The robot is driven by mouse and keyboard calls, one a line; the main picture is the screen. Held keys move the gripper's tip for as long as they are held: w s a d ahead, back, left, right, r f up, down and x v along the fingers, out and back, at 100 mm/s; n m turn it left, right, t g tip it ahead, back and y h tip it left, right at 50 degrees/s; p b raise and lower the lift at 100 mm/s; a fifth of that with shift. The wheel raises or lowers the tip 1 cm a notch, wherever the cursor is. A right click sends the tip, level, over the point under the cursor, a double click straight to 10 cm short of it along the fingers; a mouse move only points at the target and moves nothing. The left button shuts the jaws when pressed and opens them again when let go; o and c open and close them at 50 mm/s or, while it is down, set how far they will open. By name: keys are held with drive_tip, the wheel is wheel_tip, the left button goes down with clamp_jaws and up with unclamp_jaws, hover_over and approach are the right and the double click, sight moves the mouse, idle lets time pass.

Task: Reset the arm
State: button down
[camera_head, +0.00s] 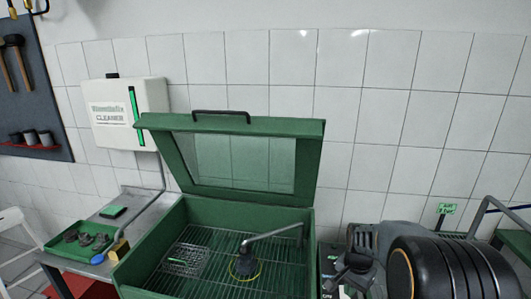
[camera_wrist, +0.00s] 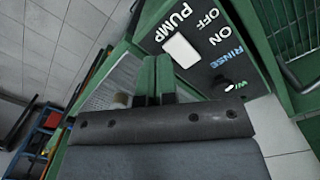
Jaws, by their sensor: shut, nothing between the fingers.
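My gripper (camera_wrist: 157,76) shows at the middle of the wrist view, its two narrow green fingers together with nothing between them. A dark grey bar of my wrist fills the lower part of that view. The fingers point toward a dark control panel (camera_wrist: 205,72) marked PUMP, OFF, ON and RINSE, with a white switch (camera_wrist: 182,50). I cannot tell whether they touch it. In the head view, my arm (camera_head: 455,268) is at the lower right, large and black with an orange ring; the fingertips cannot be made out there.
A green parts washer (camera_head: 180,225) stands open, its windowed lid (camera_head: 312,165) raised. Inside are a wire basket (camera_head: 187,259), a dark part (camera_head: 243,266) and a grey spout (camera_head: 275,235). A green tray (camera_head: 62,248) of dark parts sits left. A cleaner box (camera_head: 112,118) hangs on the wall.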

drive_tip(key=s+a+r+n+t, duration=0.2)
drive_tip(key=s+a+r+n, duration=0.2)
drive_tip(key=s+r, duration=0.2)
drive_tip(key=s+a+r+n+t, duration=0.3)
drive_tip(key=s+a+r+n, duration=0.1)
drive_tip(key=s+r, duration=0.3)
drive_tip(key=shift+s+a+r+n, duration=0.3)
drive_tip(key=shift+r+n, duration=0.1)
drive_tip(key=shift+n, duration=0.4)
